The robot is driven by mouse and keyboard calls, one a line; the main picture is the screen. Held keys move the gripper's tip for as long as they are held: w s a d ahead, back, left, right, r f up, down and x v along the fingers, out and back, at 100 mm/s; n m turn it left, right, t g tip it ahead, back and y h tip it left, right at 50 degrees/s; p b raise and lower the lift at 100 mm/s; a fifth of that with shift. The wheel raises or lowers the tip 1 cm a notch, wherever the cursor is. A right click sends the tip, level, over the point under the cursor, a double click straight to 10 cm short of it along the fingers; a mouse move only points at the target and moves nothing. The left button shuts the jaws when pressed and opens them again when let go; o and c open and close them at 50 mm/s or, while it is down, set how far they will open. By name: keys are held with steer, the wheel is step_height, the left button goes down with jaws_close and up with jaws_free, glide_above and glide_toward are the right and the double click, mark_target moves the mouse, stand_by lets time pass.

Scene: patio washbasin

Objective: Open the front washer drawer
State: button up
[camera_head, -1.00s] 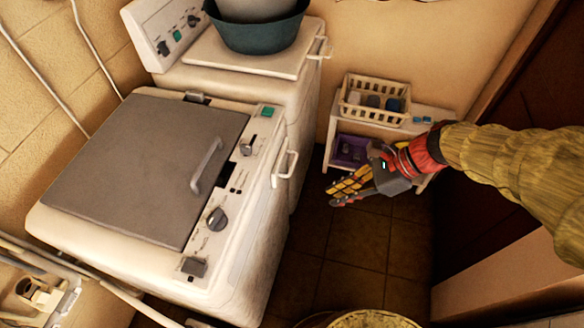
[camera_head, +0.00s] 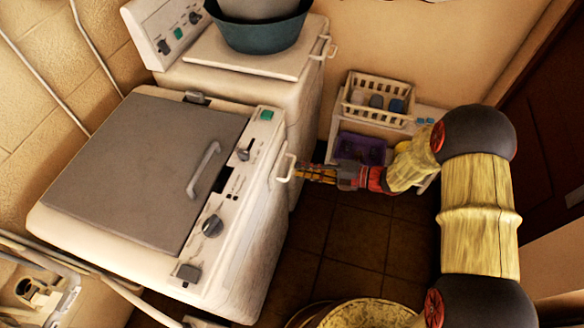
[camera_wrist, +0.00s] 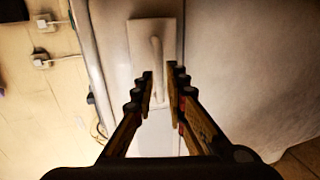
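The front washer (camera_head: 110,235) is a white machine with a grey lid. A white loop handle (camera_head: 287,168) sticks out from its front, below the control panel. In the wrist view the handle (camera_wrist: 157,65) stands upright on a pale rectangular drawer front (camera_wrist: 140,40), which looks closed. My gripper (camera_head: 300,172) points left at the handle, its tips close beside it. In the wrist view my gripper (camera_wrist: 163,80) is open, with the handle seen between and beyond the fingertips. Whether a finger touches it, I cannot tell.
A second white machine (camera_head: 285,90) stands behind, with a teal basin (camera_head: 258,35) on top. A small shelf with a cream basket (camera_head: 375,100) and a purple bin (camera_head: 362,147) is at the back. Dark tiled floor is clear between.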

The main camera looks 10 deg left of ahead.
mark_target(293, 167)
steer(key=shift+b+x, duration=0.4)
steer(key=shift+x, duration=1.75)
jaws_close()
steer(key=shift+d, duration=0.15)
steer(key=f+p+v, duration=0.1)
steer(key=p+v, duration=0.3)
steer(key=v, duration=0.4)
steer(key=shift+d+f, duration=0.35)
steer(key=shift+d, duration=0.1)
steer(key=shift+s, duration=0.15)
